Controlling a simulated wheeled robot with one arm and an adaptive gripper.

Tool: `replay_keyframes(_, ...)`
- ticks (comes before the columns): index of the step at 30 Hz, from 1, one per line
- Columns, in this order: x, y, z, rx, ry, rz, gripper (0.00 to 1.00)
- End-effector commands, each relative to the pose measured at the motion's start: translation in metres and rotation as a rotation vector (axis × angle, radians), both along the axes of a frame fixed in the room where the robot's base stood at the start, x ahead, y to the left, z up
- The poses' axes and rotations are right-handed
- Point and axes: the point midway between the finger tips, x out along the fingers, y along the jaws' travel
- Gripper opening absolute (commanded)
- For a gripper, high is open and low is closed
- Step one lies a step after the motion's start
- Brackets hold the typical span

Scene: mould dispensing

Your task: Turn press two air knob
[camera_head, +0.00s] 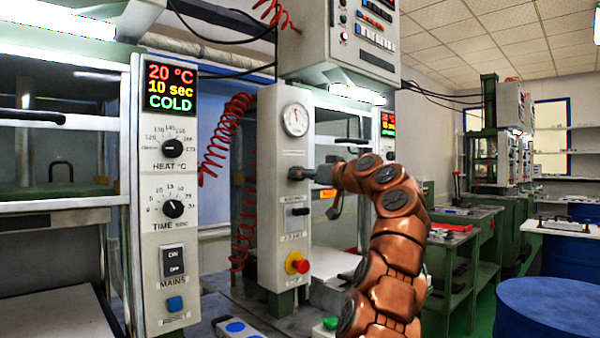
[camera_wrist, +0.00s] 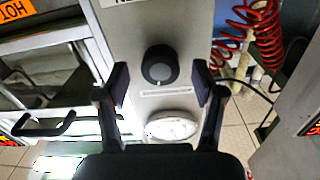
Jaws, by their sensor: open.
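The black round air knob (camera_head: 295,173) sits on the grey front panel (camera_head: 267,215) of the middle press, below a white dial gauge (camera_head: 295,119). In the wrist view, which is upside down, the knob (camera_wrist: 160,66) faces me between my two fingers, with the gauge (camera_wrist: 172,127) below it in the picture. My gripper (camera_head: 308,173) is close in front of the panel at knob height. In the wrist view my gripper (camera_wrist: 160,84) is open, with a gap between each finger and the knob. How far the fingertips reach along the knob's depth is hard to tell.
A left press panel (camera_head: 165,230) has a COLD display and heat and time knobs. Below the air knob are a black switch (camera_head: 300,211) and a red-yellow emergency button (camera_head: 297,263). Red coiled hoses (camera_head: 222,140) hang left of the panel. A blue drum (camera_head: 550,308) stands at right.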

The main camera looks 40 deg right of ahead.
Motion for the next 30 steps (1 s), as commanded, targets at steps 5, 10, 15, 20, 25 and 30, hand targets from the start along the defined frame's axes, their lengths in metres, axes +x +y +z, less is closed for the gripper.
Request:
replay_keyframes(5, 0.014, 0.000, -0.001, 0.001, 0.003, 0.002, 0.68)
replay_keyframes(10, 0.016, 0.001, -0.001, 0.001, 0.001, 0.003, 0.68)
replay_keyframes(15, 0.016, 0.001, -0.001, 0.001, 0.001, 0.004, 0.65)
replay_keyframes(20, 0.016, 0.001, -0.001, 0.001, 0.001, 0.004, 0.48)
replay_keyframes(25, 0.016, 0.001, -0.001, 0.001, 0.001, 0.004, 0.31)
replay_keyframes(30, 0.016, 0.001, -0.001, 0.001, 0.001, 0.004, 0.13)
